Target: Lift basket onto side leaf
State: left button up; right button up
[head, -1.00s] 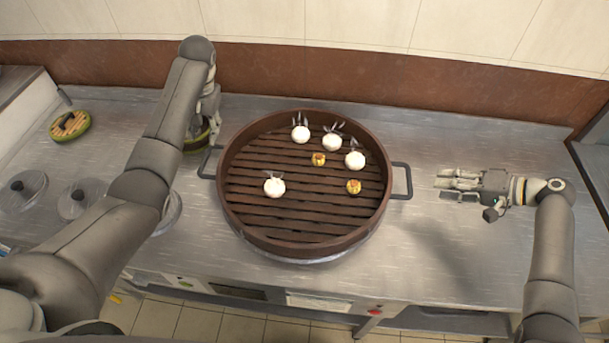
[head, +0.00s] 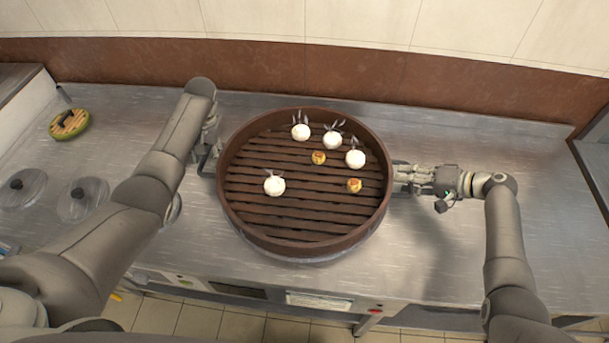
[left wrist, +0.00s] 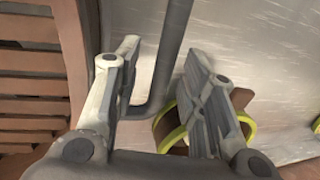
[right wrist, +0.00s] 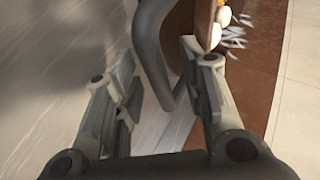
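The basket (head: 300,212) is a round brown slatted steamer in the middle of the counter. It holds several white eared buns (head: 274,186) and two small yellow pieces (head: 354,185). My left gripper (head: 210,152) is at its left handle. In the left wrist view this handle (left wrist: 172,50) passes between my open fingers, with a gap to the right finger. In the right wrist view the handle (right wrist: 152,50) lies between my open fingers. I cannot identify the side leaf with certainty.
Two round lids (head: 84,198) and a green-rimmed round piece (head: 70,123) lie on the left. The steel counter (head: 480,250) is clear on the right. A brown-and-cream wall (head: 330,60) stands behind.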

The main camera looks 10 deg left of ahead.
pick_arm(q)
grip_shut()
pick_arm(e)
grip_shut()
pick_arm(q)
jog(key=shift+w+r, duration=0.15)
jog(key=shift+r, duration=0.05)
pick_arm(e)
jog(key=shift+w+r, duration=0.1)
jog(key=shift+r, duration=0.1)
